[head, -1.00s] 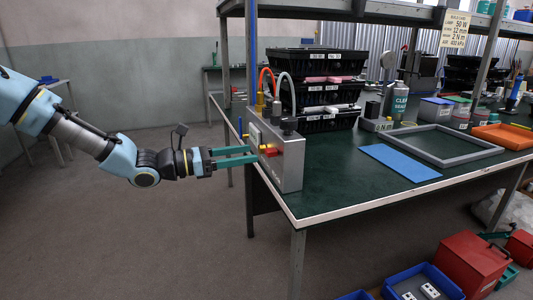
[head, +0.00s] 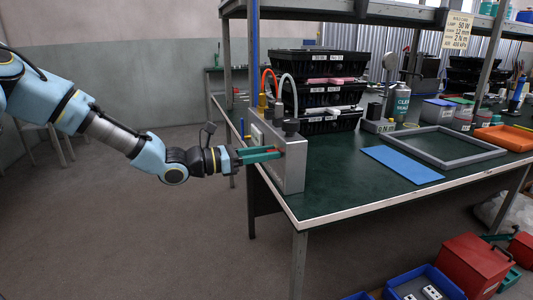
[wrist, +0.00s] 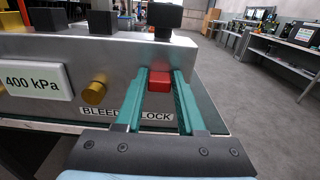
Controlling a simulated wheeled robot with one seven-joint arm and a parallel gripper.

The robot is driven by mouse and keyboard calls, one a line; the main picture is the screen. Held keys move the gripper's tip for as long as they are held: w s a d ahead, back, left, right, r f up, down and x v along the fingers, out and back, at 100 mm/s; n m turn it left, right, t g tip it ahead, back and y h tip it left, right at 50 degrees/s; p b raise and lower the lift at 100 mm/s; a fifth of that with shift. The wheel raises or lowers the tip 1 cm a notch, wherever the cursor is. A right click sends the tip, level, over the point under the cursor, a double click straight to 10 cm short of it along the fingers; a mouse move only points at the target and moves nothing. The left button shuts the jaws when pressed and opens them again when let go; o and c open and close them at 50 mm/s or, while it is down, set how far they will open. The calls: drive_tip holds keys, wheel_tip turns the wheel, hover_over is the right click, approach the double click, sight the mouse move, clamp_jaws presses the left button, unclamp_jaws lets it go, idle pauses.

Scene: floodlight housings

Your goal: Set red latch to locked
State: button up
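The red latch (wrist: 160,81) is a small red block on the face of the grey metal box (head: 292,165), right of the brass knob (wrist: 95,93). A label reading "BLEED" and "LOCK" lies below it, partly hidden by my gripper. My gripper (wrist: 161,80) has its two teal fingers on either side of the latch, with narrow gaps visible, so it is open around it. In the head view, my gripper (head: 262,154) reaches the box's face, and its fingers mostly hide the latch.
The box stands at the left end of the green-topped workbench (head: 345,185). A black knob (wrist: 164,16) rises above the latch. A "400 kPa" display (wrist: 33,83) is at left. Black crates (head: 330,95) stand behind the box. The floor left of the bench is clear around my arm.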

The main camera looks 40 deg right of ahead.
clamp_jaws()
